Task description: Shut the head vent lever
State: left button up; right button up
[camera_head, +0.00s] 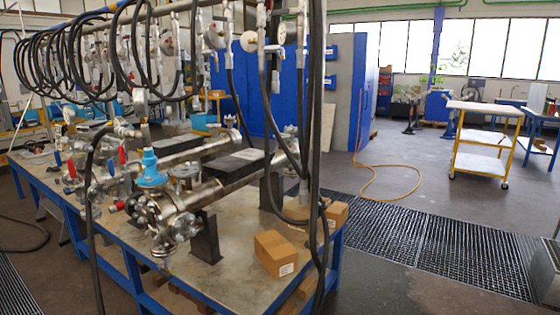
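A metal flanged vessel (235,185) lies along a blue-framed bench (232,272), with a flanged end and a blue cap (150,172) toward me. Small levers with red handles (122,156) and blue handles (111,168) stand on the fittings to its left. Another red handle (71,168) is farther left. I cannot tell which of these, if any, is the head vent lever, or whether it is open or shut. Neither of my grippers is in view.
Black hoses (318,120) hang from an overhead pipe in front of the bench. Cardboard boxes (275,252) sit at its right end. Floor grating (440,245) and open floor lie to the right, with a yellow-framed trolley (482,160) beyond.

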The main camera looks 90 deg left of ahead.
aim_at(110, 162)
jog(key=u, duration=0.95)
jog(key=k+u, duration=0.1)
jog(key=u, duration=0.35)
jog(key=l+u, duration=0.1)
jog(key=u, duration=0.85)
jog(key=k+u, duration=0.1)
jog(key=u, duration=0.35)
jog(key=j+u, duration=0.1)
jog(key=u, duration=0.85)
jog(key=k+j, duration=0.1)
jog(key=j, duration=0.65)
jog(key=k+j+z, duration=0.1)
jog(key=j, duration=0.3)
jog(key=i+j+z, duration=0.1)
jog(key=j+z, duration=0.2)
jog(key=j, duration=0.6)
jog(key=j+z, duration=0.3)
jog(key=j, duration=0.55)
jog(key=i+j+z, duration=0.35)
jog(key=i+j, duration=0.2)
jog(key=i+j+z, duration=0.15)
jog(key=j, duration=0.25)
jog(key=i+j+z, duration=0.35)
jog(key=i+j, duration=0.15)
jog(key=j, duration=0.3)
jog(key=i+j+z, duration=0.2)
jog(key=j, duration=0.2)
